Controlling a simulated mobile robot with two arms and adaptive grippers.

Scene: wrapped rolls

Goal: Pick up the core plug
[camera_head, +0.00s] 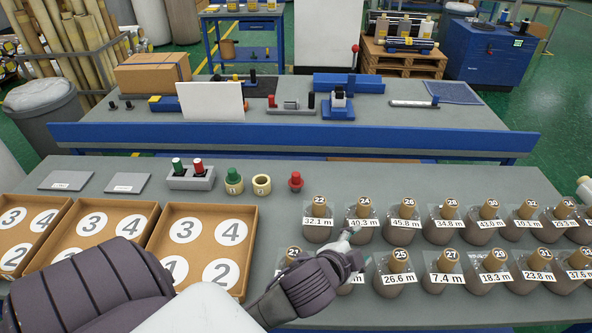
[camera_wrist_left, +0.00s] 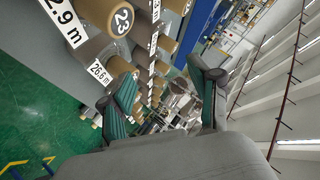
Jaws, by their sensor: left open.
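A red plug (camera_head: 295,180) stands alone on the grey table (camera_head: 285,225). A green plug (camera_head: 233,175) sits on a tan ring to its left, and a bare tan ring (camera_head: 262,185) is between them. A small grey holder (camera_head: 190,180) carries one green-topped and one red-topped piece. I cannot tell which one is the core plug. My left gripper (camera_head: 352,248) is open, over the front of the table among the wrapped rolls, to the right of and nearer than the red plug. Its two fingers stand apart in the left wrist view (camera_wrist_left: 165,88), with no plug between them. My right gripper does not show.
Two rows of wrapped rolls with length labels (camera_head: 403,215) fill the right of the table; my gripper partly hides some. Brown trays with numbered circles (camera_head: 200,210) stand at the left. Two grey plates (camera_head: 127,183) lie behind them. A blue-edged bench (camera_head: 290,135) is beyond.

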